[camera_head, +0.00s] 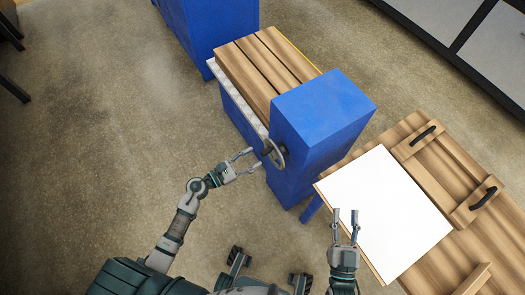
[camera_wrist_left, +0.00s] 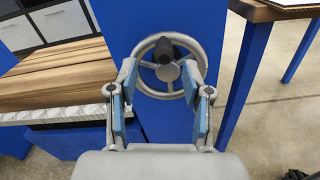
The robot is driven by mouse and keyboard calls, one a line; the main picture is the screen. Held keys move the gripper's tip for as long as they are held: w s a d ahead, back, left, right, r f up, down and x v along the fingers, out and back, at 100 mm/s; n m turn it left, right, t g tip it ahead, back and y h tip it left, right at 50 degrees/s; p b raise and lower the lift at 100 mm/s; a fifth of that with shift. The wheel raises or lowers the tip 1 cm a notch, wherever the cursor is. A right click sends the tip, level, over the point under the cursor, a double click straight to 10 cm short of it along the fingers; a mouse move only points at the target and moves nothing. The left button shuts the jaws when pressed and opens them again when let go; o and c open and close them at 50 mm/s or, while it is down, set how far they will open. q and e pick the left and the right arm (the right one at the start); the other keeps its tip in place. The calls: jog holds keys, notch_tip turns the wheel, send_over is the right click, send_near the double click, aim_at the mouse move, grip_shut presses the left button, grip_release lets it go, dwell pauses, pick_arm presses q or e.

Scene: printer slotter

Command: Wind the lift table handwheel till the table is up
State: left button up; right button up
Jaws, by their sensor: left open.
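The handwheel (camera_head: 279,154) is a grey spoked ring on the side of a blue housing (camera_head: 318,110). In the left wrist view the handwheel (camera_wrist_left: 166,72) faces me, with a dark knob near its top. My left gripper (camera_head: 254,160) is open just in front of the wheel; its fingers (camera_wrist_left: 165,80) stand either side of the hub, and I cannot tell whether they touch the rim. The lift table (camera_head: 262,68) has a slatted wooden top beside the housing. My right gripper (camera_head: 346,213) is open and empty in front of the white sheet.
A wooden workbench (camera_head: 440,255) with a white sheet (camera_head: 385,210) and dark-handled wooden pieces (camera_head: 472,200) stands at the right. Another blue block (camera_head: 210,25) stands beyond the lift table.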

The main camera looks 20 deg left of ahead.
aim_at(265, 153)
pick_arm(q)
jog(key=x, duration=0.5)
jog(key=shift+d+r, duration=0.1)
jog(key=shift+d, duration=0.5)
jog(key=shift+a, duration=0.6)
jog(key=shift+d, duration=0.25)
jog(key=c, duration=0.8)
jog(key=shift+d, duration=0.2)
grip_shut()
